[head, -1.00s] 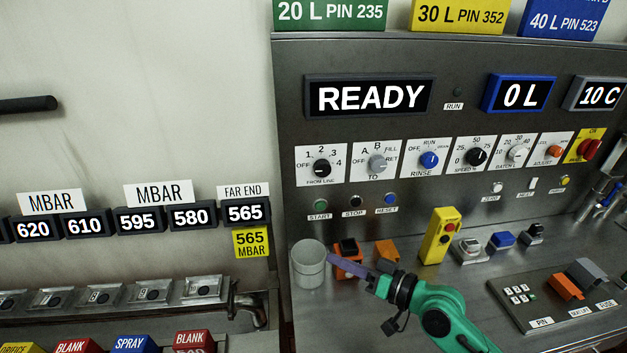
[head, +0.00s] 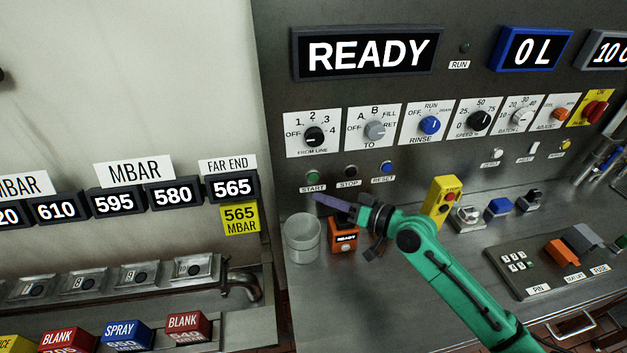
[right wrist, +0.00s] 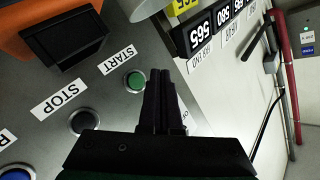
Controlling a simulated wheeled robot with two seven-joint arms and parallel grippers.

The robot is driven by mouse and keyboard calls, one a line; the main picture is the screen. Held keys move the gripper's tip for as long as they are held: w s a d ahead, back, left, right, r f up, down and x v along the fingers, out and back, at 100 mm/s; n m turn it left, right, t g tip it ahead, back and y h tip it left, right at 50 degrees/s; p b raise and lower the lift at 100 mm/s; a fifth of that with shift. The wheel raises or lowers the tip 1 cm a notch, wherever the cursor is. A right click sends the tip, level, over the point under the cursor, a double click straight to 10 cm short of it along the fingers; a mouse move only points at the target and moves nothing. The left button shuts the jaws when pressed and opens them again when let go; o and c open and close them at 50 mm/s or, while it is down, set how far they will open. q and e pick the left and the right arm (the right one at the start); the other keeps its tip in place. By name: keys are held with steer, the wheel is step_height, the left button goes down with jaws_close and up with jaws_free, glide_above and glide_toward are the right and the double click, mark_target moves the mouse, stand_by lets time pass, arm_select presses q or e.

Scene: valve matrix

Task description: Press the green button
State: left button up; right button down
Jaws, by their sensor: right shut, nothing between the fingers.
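The green button (head: 312,178) sits above the START label on the metal panel, left of the dark STOP and blue RESET buttons. It also shows in the right wrist view (right wrist: 134,79), just left of the fingers. My right gripper (head: 318,198) is shut and empty, its tip just below and slightly right of the green button in the head view. In the right wrist view my right gripper (right wrist: 158,75) points toward the panel beside the button. I cannot tell the gap between fingertips and panel. My left gripper is not in view.
A grey cup (head: 303,240) stands on the bench under the gripper. A yellow box with a red button (head: 441,200) stands further right. The READY display (head: 368,53) and a row of knobs sit above the buttons.

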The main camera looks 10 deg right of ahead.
mark_target(308, 179)
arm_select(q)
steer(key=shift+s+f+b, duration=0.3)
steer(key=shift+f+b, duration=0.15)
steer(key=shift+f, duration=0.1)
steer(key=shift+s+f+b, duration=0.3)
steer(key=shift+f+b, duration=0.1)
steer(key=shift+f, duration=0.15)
arm_select(e)
steer(key=w, duration=0.4)
steer(key=shift+s, duration=0.15)
stand_by(0.7)
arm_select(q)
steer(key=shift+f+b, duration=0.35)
arm_select(e)
steer(key=shift+w, duration=0.5)
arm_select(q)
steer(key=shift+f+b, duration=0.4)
arm_select(e)
steer(key=shift+w, duration=0.4)
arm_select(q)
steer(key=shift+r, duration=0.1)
arm_select(e)
steer(key=shift+s+r, duration=0.1)
arm_select(q)
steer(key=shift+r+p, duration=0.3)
steer(key=shift+p, duration=0.1)
arm_select(e)
steer(key=shift+s, duration=0.75)
